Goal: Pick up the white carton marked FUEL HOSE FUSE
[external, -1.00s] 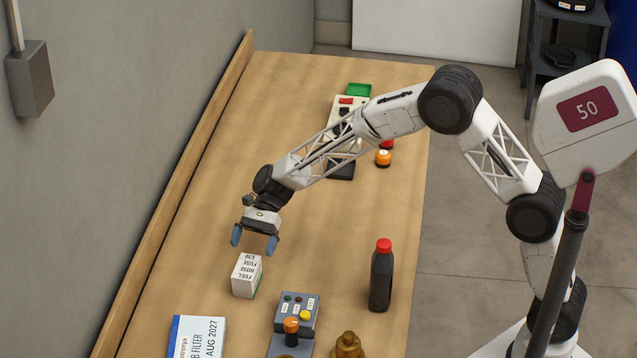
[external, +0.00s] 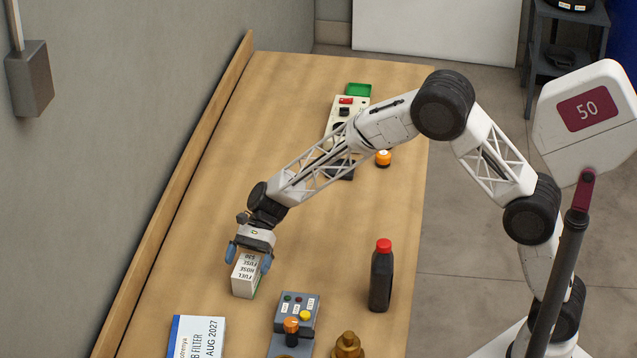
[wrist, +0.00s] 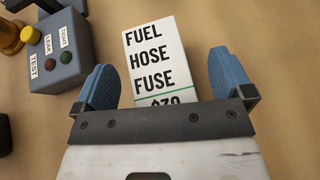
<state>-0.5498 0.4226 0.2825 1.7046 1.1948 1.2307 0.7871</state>
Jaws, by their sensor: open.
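The white carton marked FUEL HOSE FUSE (external: 244,279) stands on the wooden bench, and its lettered face fills the middle of the wrist view (wrist: 156,58). My gripper (external: 248,260) is above the carton with its blue fingers apart. In the wrist view the two fingers (wrist: 166,80) are on either side of the carton's near end, with a gap to it on each side. The lower edge of the lettered face is hidden behind my gripper's front plate.
A grey button box (external: 298,311) stands to the carton's right, with a dark red-capped bottle (external: 382,277) farther right. A white and blue box (external: 197,337) lies in front. A wooden rail (external: 181,190) edges the bench by the wall. Bench around the carton is clear.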

